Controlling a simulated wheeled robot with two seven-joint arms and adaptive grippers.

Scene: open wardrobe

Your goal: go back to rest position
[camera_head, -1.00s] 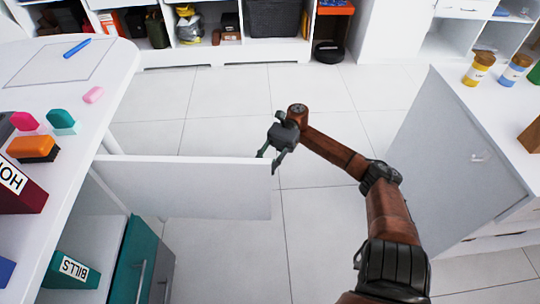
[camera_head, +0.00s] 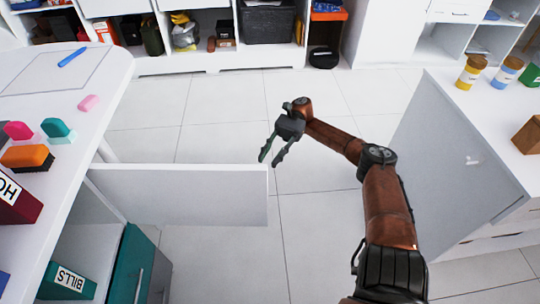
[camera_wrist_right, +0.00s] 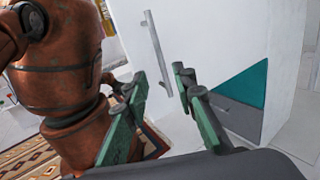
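My right gripper (camera_head: 270,160) is in the middle of the head view, over the floor by the free edge of an open white cabinet door (camera_head: 180,194). Its two dark fingers are spread with nothing between them. I cannot tell whether a fingertip touches the door. In the right wrist view the green-grey fingers (camera_wrist_right: 160,82) are apart, and a white panel with a metal bar handle (camera_wrist_right: 157,50) is beyond them. My left gripper does not show in either view.
A white counter (camera_head: 490,125) with jars and an open door (camera_head: 450,160) is at the right. Tiled floor (camera_head: 215,110) lies free between them.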

